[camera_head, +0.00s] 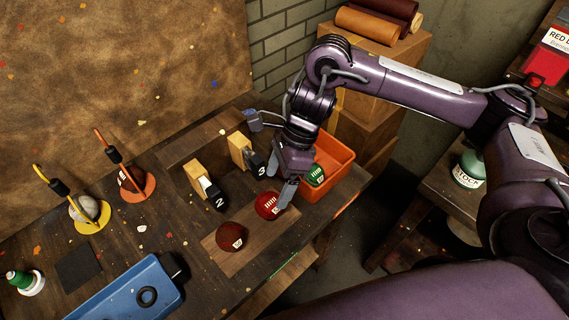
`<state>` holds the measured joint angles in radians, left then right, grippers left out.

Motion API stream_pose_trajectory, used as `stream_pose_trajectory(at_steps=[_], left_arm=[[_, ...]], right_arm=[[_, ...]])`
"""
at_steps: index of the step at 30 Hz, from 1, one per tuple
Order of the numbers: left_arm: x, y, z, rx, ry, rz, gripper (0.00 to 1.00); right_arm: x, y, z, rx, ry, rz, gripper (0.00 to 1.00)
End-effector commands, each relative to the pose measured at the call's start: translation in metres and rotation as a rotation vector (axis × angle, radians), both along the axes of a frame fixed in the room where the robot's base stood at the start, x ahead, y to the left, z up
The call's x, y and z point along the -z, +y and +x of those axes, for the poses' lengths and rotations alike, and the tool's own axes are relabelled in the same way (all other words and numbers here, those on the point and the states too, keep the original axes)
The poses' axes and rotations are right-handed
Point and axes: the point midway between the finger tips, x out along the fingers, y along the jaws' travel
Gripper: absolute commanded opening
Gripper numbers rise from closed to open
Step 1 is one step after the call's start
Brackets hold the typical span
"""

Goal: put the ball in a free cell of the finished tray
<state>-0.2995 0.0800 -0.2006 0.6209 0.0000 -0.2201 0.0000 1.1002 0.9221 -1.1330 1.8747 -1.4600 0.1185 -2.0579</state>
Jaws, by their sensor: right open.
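A red ball (267,205) with white lacing marks sits on the bench near the front. A darker brown-red ball (230,237) sits to its lower left. My right gripper (281,182) is open, pointing down just above and beside the red ball; one finger stands at the ball's right side. I cannot tell whether it touches. An orange tray (343,153) stands at the bench's right end, partly hidden by my arm, with a green ball (315,175) in it. Its cells cannot be made out. My left gripper is not in view.
Wooden blocks marked 2 (196,178) and 3 (240,150) stand behind the balls. A blue case (115,297) lies front left.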

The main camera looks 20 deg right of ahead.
Motion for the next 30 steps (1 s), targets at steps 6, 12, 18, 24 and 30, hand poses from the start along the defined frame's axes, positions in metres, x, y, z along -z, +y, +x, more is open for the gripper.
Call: stream_pose_trajectory(at_steps=[6,12,18,24,30], left_arm=[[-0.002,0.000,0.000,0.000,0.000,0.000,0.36],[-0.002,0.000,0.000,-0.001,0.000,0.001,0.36],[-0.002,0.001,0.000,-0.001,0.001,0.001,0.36],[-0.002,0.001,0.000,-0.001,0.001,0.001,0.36],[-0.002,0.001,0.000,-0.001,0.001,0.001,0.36]], right_arm=[[-0.030,-0.013,0.005,0.000,-0.004,-0.002,0.80],[-0.040,-0.018,0.006,0.000,-0.001,-0.001,0.80],[-0.041,-0.018,0.006,0.000,0.001,0.000,0.80],[-0.041,-0.018,0.006,0.000,0.001,0.000,0.80],[-0.041,-0.018,0.006,0.000,0.001,0.000,0.80]])
